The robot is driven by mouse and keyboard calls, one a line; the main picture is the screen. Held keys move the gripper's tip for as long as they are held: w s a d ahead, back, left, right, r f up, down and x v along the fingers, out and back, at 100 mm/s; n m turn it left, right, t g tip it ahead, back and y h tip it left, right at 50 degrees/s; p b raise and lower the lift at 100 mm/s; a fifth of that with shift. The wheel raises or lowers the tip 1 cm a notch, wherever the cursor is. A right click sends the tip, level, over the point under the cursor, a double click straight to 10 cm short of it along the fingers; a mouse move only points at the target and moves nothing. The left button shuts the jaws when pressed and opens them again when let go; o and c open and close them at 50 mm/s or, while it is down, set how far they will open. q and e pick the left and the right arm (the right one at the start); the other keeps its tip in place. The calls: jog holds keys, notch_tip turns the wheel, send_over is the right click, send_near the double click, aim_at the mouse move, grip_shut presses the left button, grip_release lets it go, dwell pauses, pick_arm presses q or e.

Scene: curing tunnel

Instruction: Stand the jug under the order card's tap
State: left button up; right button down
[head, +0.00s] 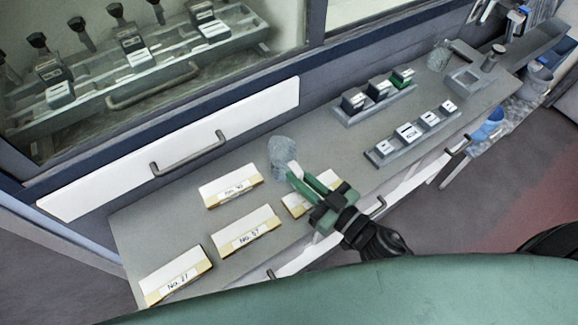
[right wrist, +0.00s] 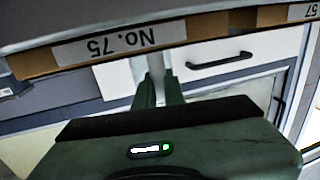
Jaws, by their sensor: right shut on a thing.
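My right gripper (head: 298,175) is shut at the counter's middle, its green fingers pointing to the upper left. Its tips meet a pale piece at the near side of a grey, rounded, glassy vessel, which looks like the jug (head: 280,152). In the right wrist view a pale strip (right wrist: 156,66) shows between the fingers; the vessel's outline is not clear there. Several taps with dark knobs, such as one tap (head: 117,12), stand behind the glass at the upper left, too small to read. I cannot pick out the order card for certain. My left gripper is not in view.
Long white labelled blocks lie on the counter, including No. 57 (head: 246,231) and No. 81 (head: 176,276). No. 75 (right wrist: 120,42) is close to my right gripper. Two racks of small blocks, one rack (head: 415,138) nearer, stand to the right. A white drawer front (head: 180,150) lies behind the counter.

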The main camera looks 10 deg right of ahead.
jog(key=shift+r, duration=0.15)
notch_tip(320, 180, up, 20)
jog(key=p, duration=0.3)
jog(key=w+d+f+m+t+h+b, duration=0.3)
jog(key=w+d+f+m+h+b, duration=0.3)
jog(key=f+h, duration=0.3)
jog(key=s+d+f, duration=0.1)
jog(key=s+f, duration=0.2)
jog(key=s, duration=0.6)
jog(key=shift+d+f, duration=0.3)
jog(key=shift+d, duration=0.05)
jog(key=shift+s+a+r, duration=0.1)
jog(key=shift+s+a, duration=0.05)
dwell(0.5)
